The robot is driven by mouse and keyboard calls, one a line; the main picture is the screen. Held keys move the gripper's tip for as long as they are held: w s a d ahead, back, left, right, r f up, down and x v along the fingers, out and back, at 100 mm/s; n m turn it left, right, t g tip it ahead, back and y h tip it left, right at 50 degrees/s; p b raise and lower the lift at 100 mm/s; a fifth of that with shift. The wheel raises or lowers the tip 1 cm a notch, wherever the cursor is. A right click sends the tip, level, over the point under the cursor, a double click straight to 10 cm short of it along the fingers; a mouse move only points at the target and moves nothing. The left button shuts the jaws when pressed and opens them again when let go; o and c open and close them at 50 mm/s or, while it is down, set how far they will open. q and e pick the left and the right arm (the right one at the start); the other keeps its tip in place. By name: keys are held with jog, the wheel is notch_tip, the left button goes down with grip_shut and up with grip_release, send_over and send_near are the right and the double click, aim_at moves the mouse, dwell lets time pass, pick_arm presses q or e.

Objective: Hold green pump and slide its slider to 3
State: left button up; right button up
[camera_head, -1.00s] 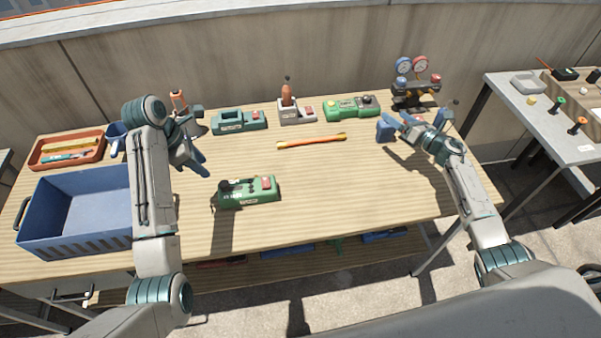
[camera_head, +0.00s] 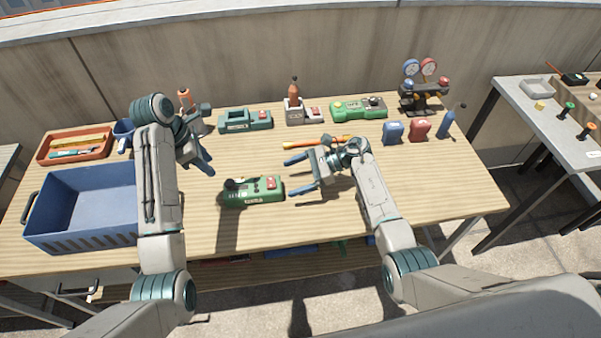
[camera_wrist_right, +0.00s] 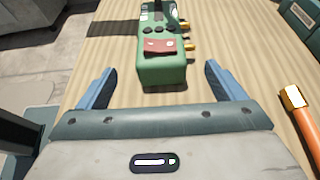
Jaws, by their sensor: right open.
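A green pump (camera_head: 252,191) lies on the middle of the wooden table, with a black knob at its left end and a red patch at its right end. Its scale numbers are too small to read. My right gripper (camera_head: 293,175) is open and empty, just right of the pump's red end. In the right wrist view the pump (camera_wrist_right: 163,60) lies ahead, lined up with the gap between the spread fingers (camera_wrist_right: 159,70), with brass fittings on its right side. My left gripper (camera_head: 205,165) hangs above the table, up and left of the pump; its finger gap is unclear.
A blue crate (camera_head: 80,210) and an orange tray (camera_head: 75,146) stand at the left. A teal device (camera_head: 245,121), a brighter green device (camera_head: 358,110) and a gauge set (camera_head: 422,92) line the back. An orange-yellow rod (camera_head: 300,144) lies behind my right gripper.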

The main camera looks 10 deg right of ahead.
aim_at(266, 187)
jog(key=x, duration=0.9)
jog(key=shift+w+a, duration=0.1)
jog(key=shift+a, duration=0.1)
